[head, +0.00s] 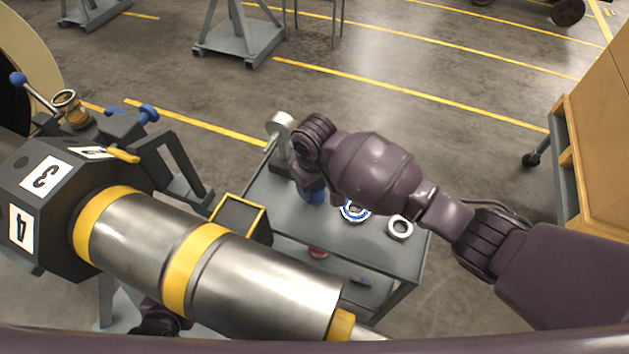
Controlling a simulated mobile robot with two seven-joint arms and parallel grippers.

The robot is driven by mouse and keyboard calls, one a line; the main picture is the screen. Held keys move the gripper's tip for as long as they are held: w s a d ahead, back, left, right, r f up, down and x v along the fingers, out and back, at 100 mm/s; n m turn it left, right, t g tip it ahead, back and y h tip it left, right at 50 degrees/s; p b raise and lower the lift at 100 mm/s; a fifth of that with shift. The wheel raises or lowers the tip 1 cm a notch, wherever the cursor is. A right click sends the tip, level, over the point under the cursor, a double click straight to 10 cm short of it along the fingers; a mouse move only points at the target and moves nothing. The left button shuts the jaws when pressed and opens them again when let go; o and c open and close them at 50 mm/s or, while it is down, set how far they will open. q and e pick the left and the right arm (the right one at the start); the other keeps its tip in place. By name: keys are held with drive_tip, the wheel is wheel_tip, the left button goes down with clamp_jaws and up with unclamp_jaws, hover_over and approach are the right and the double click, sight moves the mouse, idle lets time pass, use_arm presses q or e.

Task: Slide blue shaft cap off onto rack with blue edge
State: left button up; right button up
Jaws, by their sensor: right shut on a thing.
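My right gripper (307,180) points down over the grey cart, its fingers mostly hidden by my own wrist. It is shut on a blue piece (315,195) that shows just below it; I cannot tell for sure that this is the blue shaft cap. The grey cart top (378,260) lies under it. A ring with blue and white marking (354,211) lies on the cart to the right of the gripper. I cannot make out a rack with a blue edge. A dark purple part of mine shows below the shaft at lower left; whether it includes my left gripper is unclear.
A large steel shaft (270,285) with yellow bands crosses the lower left, joined to a dark numbered hub (50,215). A yellow-edged box (240,216), a pale ring (399,228) and a silver-headed post (281,124) are at the cart. A wooden cabinet (595,150) stands right.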

drive_tip(key=o, duration=0.8)
drive_tip(key=shift+r, duration=0.1)
drive_tip(key=shift+o, duration=0.4)
